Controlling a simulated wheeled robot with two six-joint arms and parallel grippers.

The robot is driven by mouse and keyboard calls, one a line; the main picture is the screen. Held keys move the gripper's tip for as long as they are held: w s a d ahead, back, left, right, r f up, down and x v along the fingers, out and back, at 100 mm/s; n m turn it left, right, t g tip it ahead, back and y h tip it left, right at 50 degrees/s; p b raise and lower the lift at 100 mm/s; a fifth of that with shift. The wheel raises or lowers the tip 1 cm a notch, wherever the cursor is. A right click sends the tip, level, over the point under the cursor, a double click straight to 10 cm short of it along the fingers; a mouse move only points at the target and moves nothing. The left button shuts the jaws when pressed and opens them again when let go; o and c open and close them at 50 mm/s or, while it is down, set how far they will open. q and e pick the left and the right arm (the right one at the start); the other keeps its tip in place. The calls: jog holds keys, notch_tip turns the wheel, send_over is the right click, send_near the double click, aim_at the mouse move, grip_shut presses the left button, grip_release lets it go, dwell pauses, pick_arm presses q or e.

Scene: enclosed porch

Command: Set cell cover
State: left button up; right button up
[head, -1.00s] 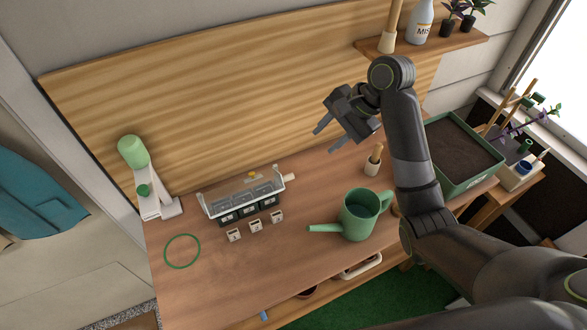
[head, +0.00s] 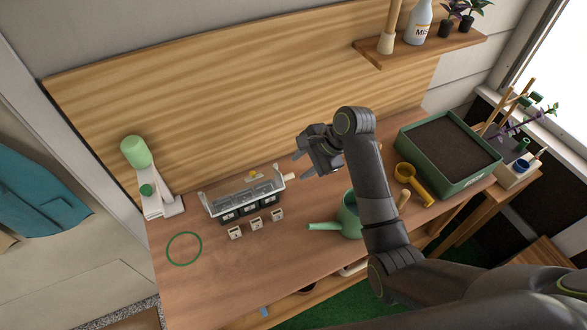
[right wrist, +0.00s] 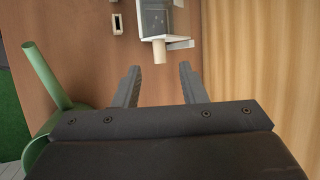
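A seedling-cell unit (head: 244,202) with dark cells along its front and a pale frame stands on the wooden bench. Its cover (head: 240,188) looks clear and raised behind the cells; its exact angle is hard to tell. A pale wooden handle (head: 289,177) sticks out at its right end. My right gripper (head: 301,166) is open and empty, just right of and above this handle. In the right wrist view the handle (right wrist: 159,50) lies ahead, between the lines of the open fingers (right wrist: 160,70) and apart from them. My left gripper is not in view.
Several small white blocks (head: 256,223) stand in front of the unit. A green watering can (head: 349,214) is partly behind my right arm. A green ring (head: 184,248) lies at left, near a white-and-green device (head: 147,190). A soil planter (head: 452,155) and yellow scoop (head: 413,183) are at right.

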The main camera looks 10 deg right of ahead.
aim_at(289, 175)
jog(key=shift+p+x, duration=0.35)
jog(key=shift+x, duration=2.2)
grip_shut()
jog(key=shift+r, duration=0.1)
